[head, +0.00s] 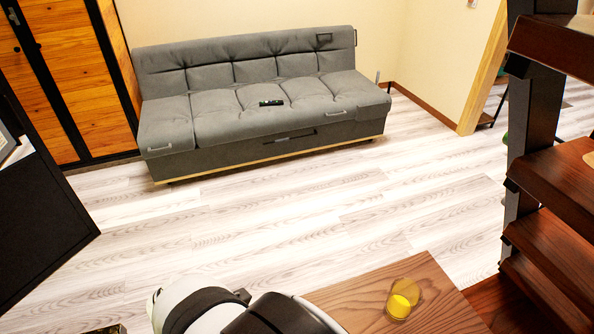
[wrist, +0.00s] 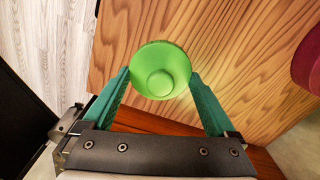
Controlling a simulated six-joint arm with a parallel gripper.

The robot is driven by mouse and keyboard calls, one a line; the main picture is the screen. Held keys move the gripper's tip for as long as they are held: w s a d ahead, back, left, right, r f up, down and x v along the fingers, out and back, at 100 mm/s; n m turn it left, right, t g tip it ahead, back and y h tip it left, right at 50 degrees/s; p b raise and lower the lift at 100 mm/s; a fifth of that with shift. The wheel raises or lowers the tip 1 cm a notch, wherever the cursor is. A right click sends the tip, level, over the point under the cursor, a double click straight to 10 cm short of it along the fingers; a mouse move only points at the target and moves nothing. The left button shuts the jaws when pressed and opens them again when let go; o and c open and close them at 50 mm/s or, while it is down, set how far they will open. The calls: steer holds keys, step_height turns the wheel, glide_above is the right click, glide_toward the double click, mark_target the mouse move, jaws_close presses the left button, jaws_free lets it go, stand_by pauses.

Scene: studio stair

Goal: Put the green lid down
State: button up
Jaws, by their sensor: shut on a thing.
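The green lid (wrist: 172,58), round with a small raised disc in its middle, shows in the wrist view. My gripper (wrist: 160,76) is shut on it, with one teal finger at each side. Behind it is the wood-grained top of a table (wrist: 245,65). I cannot tell whether the lid touches the tabletop or is above it. In the head view I do not make out the lid or the gripper's fingers; only part of my arm shows at the bottom. The same view shows a wooden tabletop (head: 440,310).
Dark wooden stairs (head: 555,200) rise at the right. A grey sofa (head: 260,105) with a black remote (head: 271,103) stands at the back. A dark red thing (wrist: 309,62) edges into the wrist view.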

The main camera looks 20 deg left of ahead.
step_height(320, 180, down, 8)
steer(key=shift+r, duration=0.15)
steer(key=o, duration=1)
steer(key=shift+c, duration=0.2)
